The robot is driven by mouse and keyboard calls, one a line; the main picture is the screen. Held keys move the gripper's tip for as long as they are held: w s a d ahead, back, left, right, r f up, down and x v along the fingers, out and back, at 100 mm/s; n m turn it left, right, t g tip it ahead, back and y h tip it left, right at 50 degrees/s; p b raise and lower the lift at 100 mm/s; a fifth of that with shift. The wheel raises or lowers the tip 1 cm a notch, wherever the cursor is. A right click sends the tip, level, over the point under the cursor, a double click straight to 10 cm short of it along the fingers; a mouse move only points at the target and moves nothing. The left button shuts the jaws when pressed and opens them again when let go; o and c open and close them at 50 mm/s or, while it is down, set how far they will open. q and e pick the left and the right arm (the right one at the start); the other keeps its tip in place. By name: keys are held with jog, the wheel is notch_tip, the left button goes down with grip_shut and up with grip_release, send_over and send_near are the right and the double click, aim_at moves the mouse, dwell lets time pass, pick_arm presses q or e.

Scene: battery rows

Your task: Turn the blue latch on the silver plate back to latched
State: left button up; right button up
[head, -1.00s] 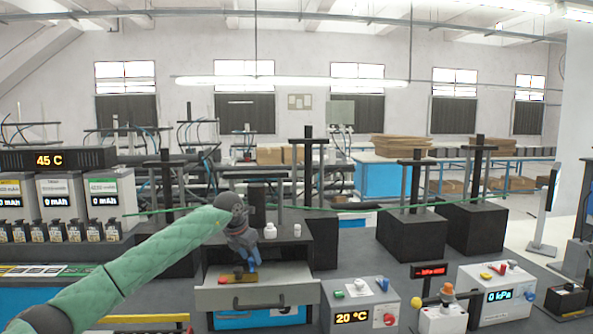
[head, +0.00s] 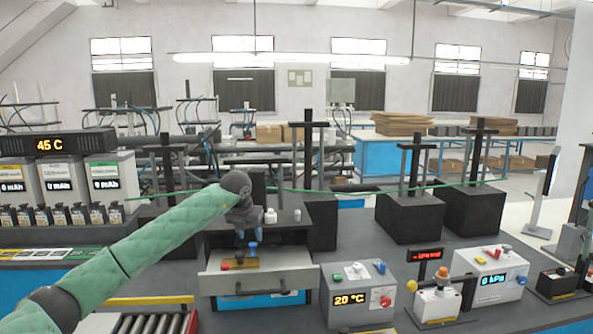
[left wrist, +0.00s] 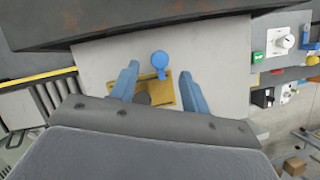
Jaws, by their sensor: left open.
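The blue latch (left wrist: 160,62) has a round head and a short stem in the left wrist view. Its stem end lies over a yellow-brown plate (left wrist: 165,97), which looks brassy rather than silver. In the head view the plate (head: 241,264) lies in a pulled-out grey drawer, with a bright blue part, likely the latch (head: 253,247), by my fingers. My left gripper (left wrist: 159,72) is open, with one blue finger on each side of the latch and visible gaps to both. I cannot tell its height above the plate. My right gripper is not in view.
A red knob (head: 225,266) is at the plate's left end. The drawer front (head: 215,284) stands out toward me. A control box showing 20 °C (head: 335,280) is to the right. A white bottle (head: 270,216) stands behind the drawer. A roller track (head: 150,322) lies at lower left.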

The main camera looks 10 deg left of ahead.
pick_arm(q)
jog(key=d+r+m+t+h, duration=0.1)
jog(key=d+r+t+h, duration=0.2)
jog(key=d+r+h, duration=0.3)
jog(key=d+r+m+t+h+b, duration=0.1)
jog(key=d+r+h, duration=0.5)
jog(key=r, duration=1)
jog(key=shift+s+d+r+m+t+h, duration=0.25)
jog(key=shift+d+m+t, duration=0.45)
jog(key=shift+d+t, duration=0.8)
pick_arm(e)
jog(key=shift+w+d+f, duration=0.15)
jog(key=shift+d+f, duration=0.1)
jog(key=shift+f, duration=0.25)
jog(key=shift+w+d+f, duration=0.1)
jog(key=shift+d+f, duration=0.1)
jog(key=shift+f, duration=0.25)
pick_arm(q)
jog(key=shift+f, duration=0.15)
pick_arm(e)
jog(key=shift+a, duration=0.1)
